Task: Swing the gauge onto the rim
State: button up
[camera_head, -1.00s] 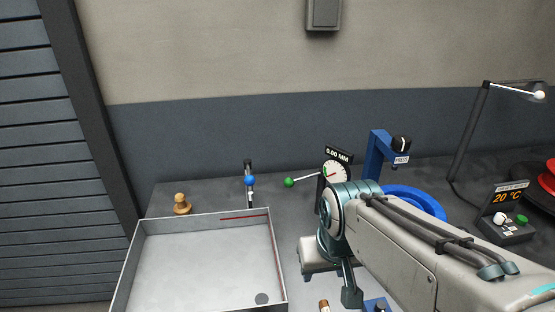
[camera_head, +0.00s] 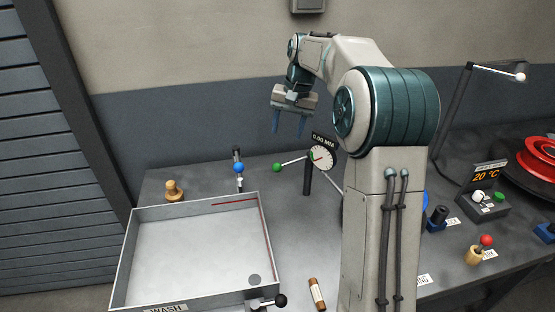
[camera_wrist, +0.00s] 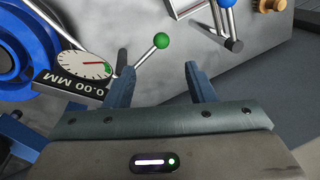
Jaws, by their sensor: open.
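The gauge (camera_head: 322,158) is a round white dial with a red needle on a dark post, under a black display reading 0.00 MM. A lever with a green ball knob (camera_head: 277,167) sticks out to its left. The gauge (camera_wrist: 84,66) and green knob (camera_wrist: 161,40) also show in the wrist view. My gripper (camera_head: 289,132) is open and empty, fingers down, above the green knob. In the wrist view the knob lies beyond and between the fingertips (camera_wrist: 158,72). A blue wheel-like ring (camera_wrist: 22,45) is beside the gauge; in the head view my arm mostly hides it.
A tray (camera_head: 119,270) labelled WASH stands front left. Behind it are a blue-knobbed lever (camera_head: 239,168) and a wooden peg (camera_head: 174,191). A brown cylinder (camera_head: 317,293) lies front centre. A red-knobbed stick (camera_head: 486,240), a 20 °C box (camera_head: 484,203) and a lamp (camera_head: 462,110) stand right.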

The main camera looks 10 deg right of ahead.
aim_at(278, 164)
jog(key=f, duration=0.4)
jog(key=w+a+f+p, duration=0.1)
jog(key=f, duration=0.4)
jog(key=a+f, duration=0.1)
jog(key=f, duration=0.3)
jog(key=shift+w+a+f, duration=0.1)
jog(key=shift+w+f, duration=0.2)
jog(key=shift+w, duration=0.1)
grip_shut()
